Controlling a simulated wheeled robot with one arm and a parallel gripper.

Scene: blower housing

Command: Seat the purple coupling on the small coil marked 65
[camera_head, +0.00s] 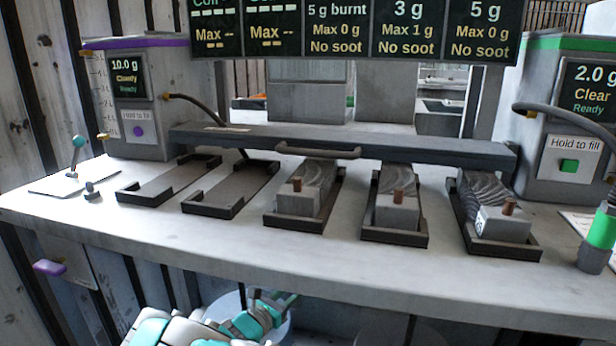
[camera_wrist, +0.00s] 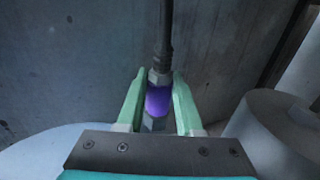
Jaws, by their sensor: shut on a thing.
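My gripper (camera_wrist: 158,100) is shut on the purple coupling (camera_wrist: 158,98) in the wrist view. The coupling sits between the two green fingers, with a dark hose running up from its pale metal collar. In the head view my gripper (camera_head: 284,300) is low in the middle, below the front edge of the counter, and the coupling cannot be made out there. I cannot identify the small coil marked 65 in either view; no such mark is legible. In the wrist view a pale grey cylinder (camera_wrist: 275,130) stands to the right of the gripper, apart from it.
The counter (camera_head: 300,248) stands above my gripper and carries several dark trays; three hold blocks with brown pegs. Dispensers with purple (camera_head: 137,100) and green (camera_head: 575,130) trim stand at either end. A pale round container (camera_head: 222,306) is behind my gripper, under the counter.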

